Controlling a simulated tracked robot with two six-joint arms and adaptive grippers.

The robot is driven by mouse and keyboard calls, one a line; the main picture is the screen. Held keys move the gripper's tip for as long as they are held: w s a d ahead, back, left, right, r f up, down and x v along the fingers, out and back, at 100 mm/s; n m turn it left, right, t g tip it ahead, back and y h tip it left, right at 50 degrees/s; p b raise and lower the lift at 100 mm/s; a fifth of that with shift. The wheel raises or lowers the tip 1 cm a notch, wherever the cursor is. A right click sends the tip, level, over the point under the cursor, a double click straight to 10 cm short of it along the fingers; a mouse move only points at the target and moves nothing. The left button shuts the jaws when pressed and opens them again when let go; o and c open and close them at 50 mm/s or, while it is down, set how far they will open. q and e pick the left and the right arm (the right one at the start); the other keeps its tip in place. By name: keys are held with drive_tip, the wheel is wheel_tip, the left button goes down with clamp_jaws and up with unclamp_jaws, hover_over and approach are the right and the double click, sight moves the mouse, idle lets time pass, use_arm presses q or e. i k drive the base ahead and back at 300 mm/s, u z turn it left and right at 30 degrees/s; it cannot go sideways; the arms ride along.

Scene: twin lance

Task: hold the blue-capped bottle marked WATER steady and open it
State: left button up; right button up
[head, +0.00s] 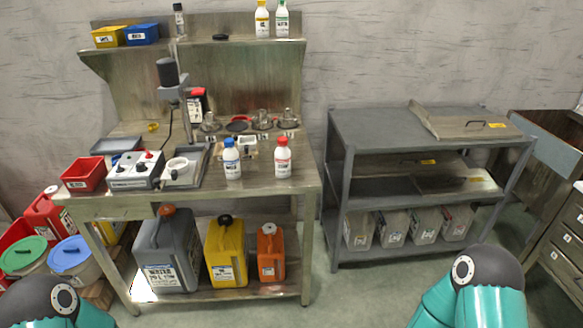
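A white bottle with a blue cap (231,160) stands upright on the metal workbench (258,186), right of the middle of its top. Its label has a blue band, but the print is too small to read. Its cap is on. A similar white bottle with a red cap (283,158) stands upright to its right, apart from it. Only teal and dark parts of my two arms show at the bottom left and bottom right. Both grippers are out of view, and no gripper is seen near the bottle.
A white device (134,172), a red bin (84,175) and a stand with a dark motor (168,72) occupy the bench's left side. Small metal vessels (262,119) stand behind the bottles. Jerrycans (226,252) fill the lower shelf. A grey shelf unit (345,135) stands right.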

sight(231, 155)
drive_tip(key=u, duration=0.05)
drive_tip(key=k, duration=0.5)
drive_tip(key=u, duration=0.45)
drive_tip(key=i, duration=0.15)
drive_tip(key=u, duration=1.3)
drive_tip(key=i, duration=0.9)
drive_tip(key=z, duration=3.3)
drive_tip(key=k, duration=0.1)
drive_tip(key=u, duration=1.95)
drive_tip(key=i, duration=1)
drive_tip(key=u, duration=0.05)
